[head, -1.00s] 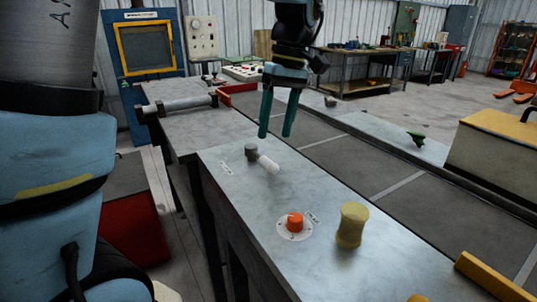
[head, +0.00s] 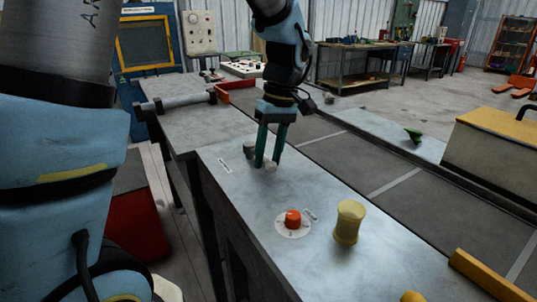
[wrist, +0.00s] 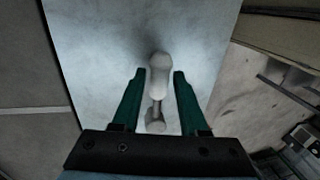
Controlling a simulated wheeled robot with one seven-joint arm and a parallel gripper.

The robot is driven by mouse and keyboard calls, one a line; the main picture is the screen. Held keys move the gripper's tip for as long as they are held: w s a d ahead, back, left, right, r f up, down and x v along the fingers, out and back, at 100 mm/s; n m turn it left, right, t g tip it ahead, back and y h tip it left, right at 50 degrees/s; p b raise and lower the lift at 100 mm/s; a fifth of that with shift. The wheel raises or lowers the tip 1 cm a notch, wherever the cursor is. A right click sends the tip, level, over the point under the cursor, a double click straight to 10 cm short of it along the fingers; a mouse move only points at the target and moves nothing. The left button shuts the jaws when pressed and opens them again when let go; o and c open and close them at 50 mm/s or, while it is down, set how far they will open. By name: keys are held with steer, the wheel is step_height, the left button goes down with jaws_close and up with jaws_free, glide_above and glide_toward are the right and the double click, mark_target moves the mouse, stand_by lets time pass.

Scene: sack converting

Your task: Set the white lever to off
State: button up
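The white lever (wrist: 160,70) has a pale handle and a grey pivot, and lies on the grey metal bench top (head: 225,185). In the head view it is mostly hidden behind my fingers; the grey pivot (head: 249,152) shows to their left and a bit of the white handle (head: 270,167) shows between them. My gripper (head: 267,163) points down at the lever. In the wrist view my gripper (wrist: 160,75) is open, with one green finger on each side of the handle and a gap on both sides. A small label (head: 223,166) lies left of the lever.
An orange knob (head: 292,219) on a white dial and a yellow spool-shaped piece (head: 348,222) stand nearer on the bench. A metal roller (head: 178,104) lies farther back. The bench top around the lever is otherwise clear.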

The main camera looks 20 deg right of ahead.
jaws_close()
stand_by(1.1)
